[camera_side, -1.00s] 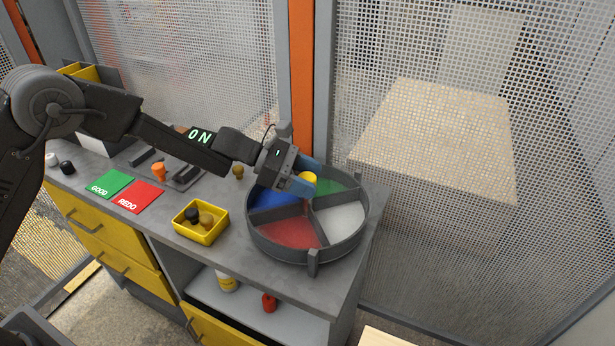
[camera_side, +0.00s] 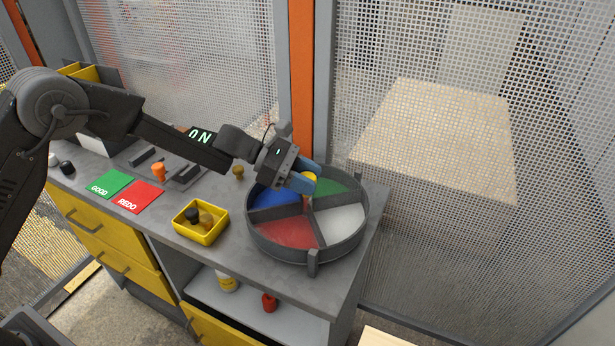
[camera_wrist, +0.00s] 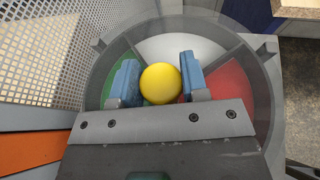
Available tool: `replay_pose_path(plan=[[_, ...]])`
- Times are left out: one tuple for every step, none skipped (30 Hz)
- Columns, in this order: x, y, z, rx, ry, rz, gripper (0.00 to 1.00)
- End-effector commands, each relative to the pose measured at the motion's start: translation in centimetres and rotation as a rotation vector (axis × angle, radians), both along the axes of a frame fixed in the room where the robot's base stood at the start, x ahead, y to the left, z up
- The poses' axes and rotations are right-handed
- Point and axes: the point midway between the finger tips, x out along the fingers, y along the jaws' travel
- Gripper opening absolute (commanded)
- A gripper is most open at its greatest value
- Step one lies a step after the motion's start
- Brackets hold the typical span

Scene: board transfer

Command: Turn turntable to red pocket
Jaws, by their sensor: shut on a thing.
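The turntable (camera_side: 253,233) is a round grey tray at the right of the bench. Dividers split it into pockets. In the side view the red pocket (camera_side: 287,234) faces the front left, the blue pocket (camera_side: 270,201) the back left, the green pocket (camera_side: 332,187) the back and the white pocket (camera_side: 342,218) the right. My gripper (camera_side: 308,178) is over the back of the turntable, its blue fingers shut on a yellow knob (camera_wrist: 161,84). The wrist view shows red (camera_wrist: 229,88) at right and white (camera_wrist: 178,48) at top; my gripper hides the blue pocket there.
A yellow bin (camera_side: 201,234) with small knobs stands left of the turntable. Green GOOD (camera_side: 109,185) and red REDO (camera_side: 137,197) mats lie further left. A mesh fence and an orange post (camera_side: 302,90) stand close behind the turntable.

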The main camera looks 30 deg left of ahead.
Motion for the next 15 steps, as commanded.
replay_pose_path(plan=[[0.03,0.06,-0.08,0.000,0.000,-0.024,0.00],[0.06,0.07,-0.04,-0.001,-0.001,-0.040,0.00],[0.06,0.10,-0.10,0.000,0.000,-0.065,0.00],[0.06,0.09,-0.10,0.000,0.000,-0.086,0.00],[0.07,0.09,-0.10,0.000,0.000,-0.107,0.00],[0.07,0.08,-0.10,0.000,-0.001,-0.139,0.00],[0.08,0.07,-0.11,-0.001,0.000,-0.165,0.00],[0.08,0.07,-0.11,0.000,0.000,-0.190,0.00],[0.08,0.09,-0.14,0.000,0.000,-0.226,0.00],[0.07,0.10,-0.14,0.000,0.000,-0.255,0.00],[0.06,0.10,-0.15,0.000,0.001,-0.283,0.00],[0.05,0.10,-0.15,0.000,-0.001,-0.322,0.00],[0.04,0.08,-0.17,0.000,0.000,-0.351,0.00],[0.04,0.08,-0.17,0.000,0.000,-0.379,0.00],[0.04,0.06,-0.18,0.000,0.000,-0.418,0.00]])
